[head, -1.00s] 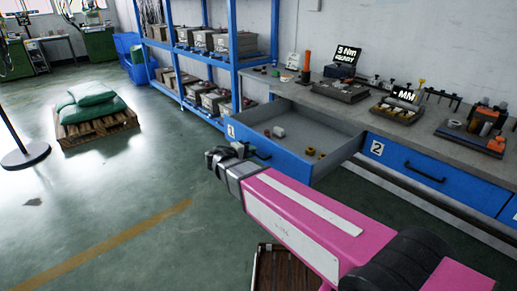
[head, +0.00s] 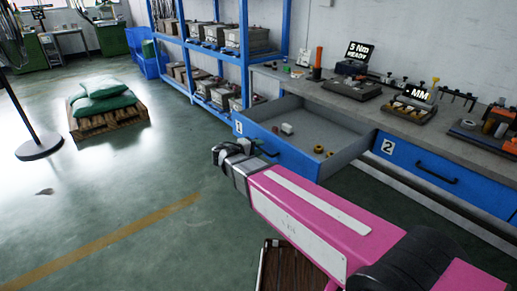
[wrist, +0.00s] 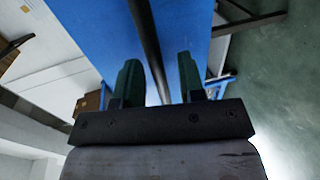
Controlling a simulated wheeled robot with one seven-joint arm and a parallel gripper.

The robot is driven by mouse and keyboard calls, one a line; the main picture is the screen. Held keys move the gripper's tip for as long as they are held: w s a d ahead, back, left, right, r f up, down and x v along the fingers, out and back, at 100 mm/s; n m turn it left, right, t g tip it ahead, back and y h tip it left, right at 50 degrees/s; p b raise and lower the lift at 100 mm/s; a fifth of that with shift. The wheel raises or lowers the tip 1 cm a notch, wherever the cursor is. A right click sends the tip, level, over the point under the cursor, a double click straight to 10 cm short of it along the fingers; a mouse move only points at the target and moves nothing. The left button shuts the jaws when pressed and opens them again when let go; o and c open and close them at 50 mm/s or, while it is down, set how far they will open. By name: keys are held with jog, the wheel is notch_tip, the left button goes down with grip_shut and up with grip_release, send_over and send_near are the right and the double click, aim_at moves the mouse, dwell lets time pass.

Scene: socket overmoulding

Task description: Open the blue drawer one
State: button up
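The blue drawer labelled 1 (head: 285,152) stands pulled well out from the bench in the head view, with its grey inside showing. A few small parts lie in it. Its dark handle (head: 266,149) is on the blue front. My gripper (head: 220,152) is in front of that face, left of the handle in the picture. In the wrist view, my gripper's two green fingers (wrist: 158,82) are apart.
Drawer 2 (head: 441,180) is shut at the right. The grey bench top (head: 395,123) carries tools and displays. A blue shelf rack (head: 243,70) with grey bins stands behind. A pallet with green sacks (head: 108,103) is at the left. The green floor between is clear.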

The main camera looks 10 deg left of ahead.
jog(key=v, duration=1)
jog(key=shift+s+a, duration=0.15)
jog(key=shift+s, duration=0.05)
jog(key=shift+a, duration=0.1)
